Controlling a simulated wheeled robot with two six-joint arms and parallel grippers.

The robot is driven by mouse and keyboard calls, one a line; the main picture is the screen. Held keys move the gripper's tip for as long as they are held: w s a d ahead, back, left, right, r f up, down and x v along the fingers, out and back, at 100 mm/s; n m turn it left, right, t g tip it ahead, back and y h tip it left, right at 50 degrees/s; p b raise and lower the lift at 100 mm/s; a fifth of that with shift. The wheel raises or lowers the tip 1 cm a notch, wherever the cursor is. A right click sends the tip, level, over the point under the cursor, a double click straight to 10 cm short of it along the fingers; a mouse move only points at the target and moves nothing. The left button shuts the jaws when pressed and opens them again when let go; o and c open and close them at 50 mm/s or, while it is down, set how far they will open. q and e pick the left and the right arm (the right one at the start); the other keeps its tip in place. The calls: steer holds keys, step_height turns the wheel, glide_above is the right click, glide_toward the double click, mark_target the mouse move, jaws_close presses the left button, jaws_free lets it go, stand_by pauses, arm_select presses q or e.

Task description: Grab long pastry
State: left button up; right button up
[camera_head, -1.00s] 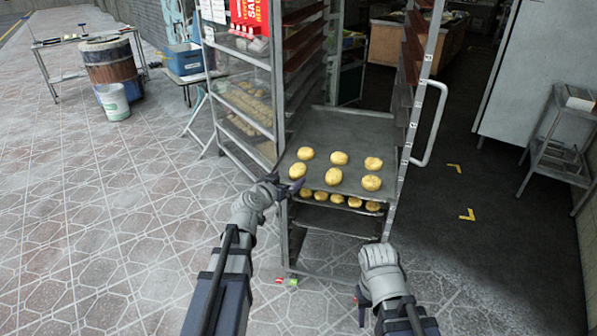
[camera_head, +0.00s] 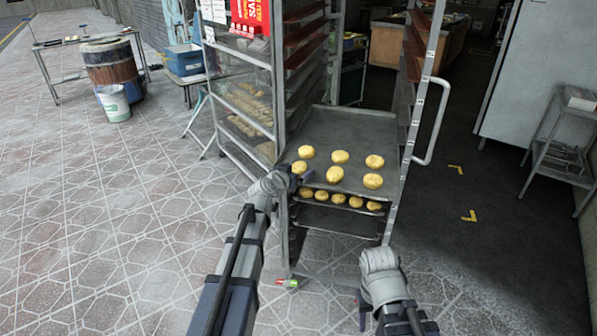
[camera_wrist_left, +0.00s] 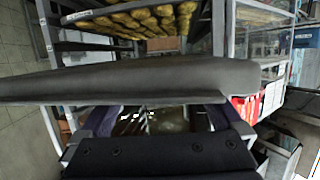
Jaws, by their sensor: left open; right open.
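Long pastries lie in rows on shelves behind clear panels in the left rack (camera_head: 243,104); individual shapes are hard to tell in the head view. In the left wrist view, golden pastries (camera_wrist_left: 140,20) sit packed on a shelf at the top. My left gripper (camera_head: 303,179) is open at the front left of the pulled-out tray (camera_head: 358,125), close to its round pastries. In its wrist view, a grey edge (camera_wrist_left: 130,82) crosses right in front of the open fingers (camera_wrist_left: 165,118). My right gripper (camera_head: 362,308) is open and low, in front of the rack, apart from the trays.
Several round golden pastries (camera_head: 335,174) lie on the pulled-out tray, with more on the tray below (camera_head: 340,200). A rack door with a white handle (camera_head: 434,122) stands at the right. A barrel (camera_head: 111,64) and blue box (camera_head: 184,59) are far left. The paved floor at left is clear.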

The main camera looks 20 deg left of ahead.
arm_select(q)
steer(key=shift+c, duration=0.4)
steer(key=c, duration=1.4)
steer(key=shift+o, duration=0.2)
steer(key=shift+r, duration=0.15)
